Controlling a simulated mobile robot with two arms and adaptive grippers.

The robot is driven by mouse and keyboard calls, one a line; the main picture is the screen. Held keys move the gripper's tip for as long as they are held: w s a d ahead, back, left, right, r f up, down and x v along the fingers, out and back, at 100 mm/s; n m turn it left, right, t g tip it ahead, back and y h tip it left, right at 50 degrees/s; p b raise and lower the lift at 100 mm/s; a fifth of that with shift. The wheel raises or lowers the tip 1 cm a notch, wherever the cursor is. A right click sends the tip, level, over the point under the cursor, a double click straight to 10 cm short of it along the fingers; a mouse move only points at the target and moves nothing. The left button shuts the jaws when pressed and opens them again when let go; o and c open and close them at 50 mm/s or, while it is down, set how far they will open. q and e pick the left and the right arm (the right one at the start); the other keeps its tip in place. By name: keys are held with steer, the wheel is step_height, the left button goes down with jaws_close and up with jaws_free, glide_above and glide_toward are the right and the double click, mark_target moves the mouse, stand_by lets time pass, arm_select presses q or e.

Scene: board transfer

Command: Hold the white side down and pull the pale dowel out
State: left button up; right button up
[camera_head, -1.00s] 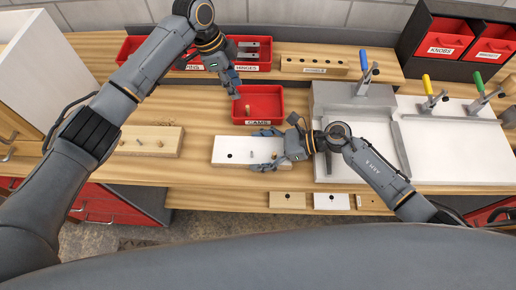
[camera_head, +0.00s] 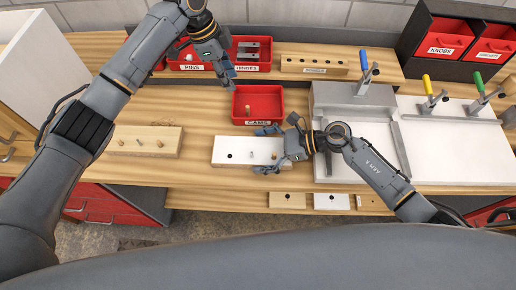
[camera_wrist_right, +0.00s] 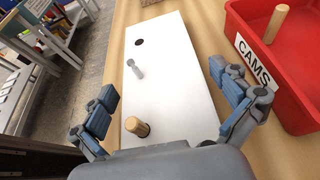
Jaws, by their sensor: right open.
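The white side (camera_head: 225,157) is a flat white board on the bench. In the right wrist view the white side (camera_wrist_right: 170,55) has a dark empty hole, a grey metal pin (camera_wrist_right: 134,67) and an upright wooden dowel (camera_wrist_right: 137,127). My right gripper (camera_head: 266,150) is open, its fingers on either side of the board; whether they touch it is unclear. Another pale dowel (camera_wrist_right: 276,24) stands in the red CAMS bin (camera_head: 240,100). My left gripper (camera_head: 229,79) is above the bin's back left corner, apart from the board; its finger opening cannot be made out.
Red PINS and HINGES bins (camera_head: 252,68) stand behind on a raised shelf. A grey fixture (camera_head: 335,95) and a white panel (camera_head: 450,150) with clamps occupy the right. Bench between the two boards is clear.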

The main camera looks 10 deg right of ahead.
steer(key=shift+d, duration=0.1)
steer(key=v, duration=1.1)
steer(key=shift+s+d+r, duration=0.1)
steer(key=shift+s+d, duration=0.1)
steer(key=shift+d, duration=0.2)
